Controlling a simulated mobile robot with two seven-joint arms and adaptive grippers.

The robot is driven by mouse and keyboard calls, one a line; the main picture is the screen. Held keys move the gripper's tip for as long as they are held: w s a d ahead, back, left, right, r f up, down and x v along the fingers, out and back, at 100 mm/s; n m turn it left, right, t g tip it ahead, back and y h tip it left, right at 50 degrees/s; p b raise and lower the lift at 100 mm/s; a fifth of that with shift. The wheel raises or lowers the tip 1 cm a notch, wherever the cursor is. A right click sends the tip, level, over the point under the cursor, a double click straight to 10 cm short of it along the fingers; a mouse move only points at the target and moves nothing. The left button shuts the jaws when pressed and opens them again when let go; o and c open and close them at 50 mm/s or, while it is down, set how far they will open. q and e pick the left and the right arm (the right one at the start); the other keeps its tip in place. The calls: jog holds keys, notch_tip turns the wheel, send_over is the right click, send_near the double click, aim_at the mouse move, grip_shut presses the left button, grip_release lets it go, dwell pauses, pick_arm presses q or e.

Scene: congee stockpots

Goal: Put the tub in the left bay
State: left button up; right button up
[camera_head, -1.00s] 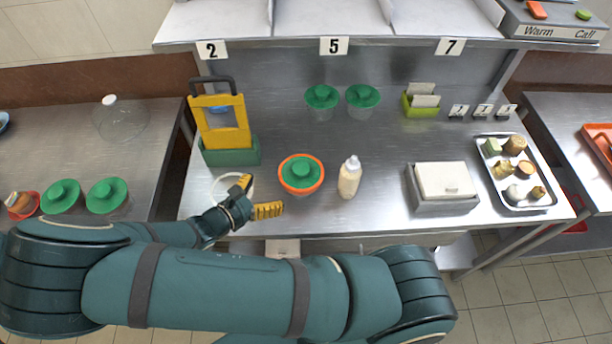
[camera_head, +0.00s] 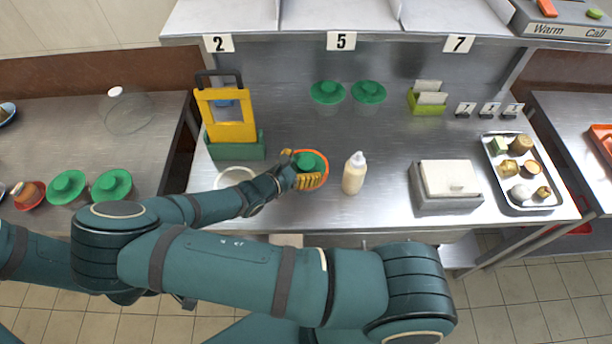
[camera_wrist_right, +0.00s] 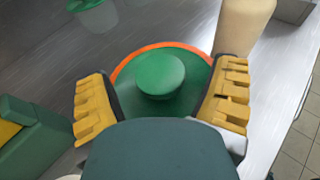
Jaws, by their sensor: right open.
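A tub with a green knobbed lid and an orange rim (camera_head: 322,158) stands on the steel counter, left of a cream bottle; its lid fills the middle of the right wrist view (camera_wrist_right: 160,75). My right gripper (camera_head: 304,172) is at the tub, its yellow fingers open on either side of the lid (camera_wrist_right: 162,105). Contact with the tub cannot be told. The left bay (camera_head: 222,16) is the shelf section above the number 2 plate, at the top left; only its front part shows. My left gripper is not seen.
The bottle (camera_head: 354,173) stands close right of the tub. A yellow frame in a green holder (camera_head: 236,148) and a white bowl (camera_head: 232,177) are to the left. Two green-lidded tubs (camera_head: 328,92) (camera_head: 368,92) stand behind. A grey box (camera_head: 446,203) stands right.

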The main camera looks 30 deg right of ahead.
jog(key=shift+d, duration=0.1)
grip_shut()
dwell(0.4)
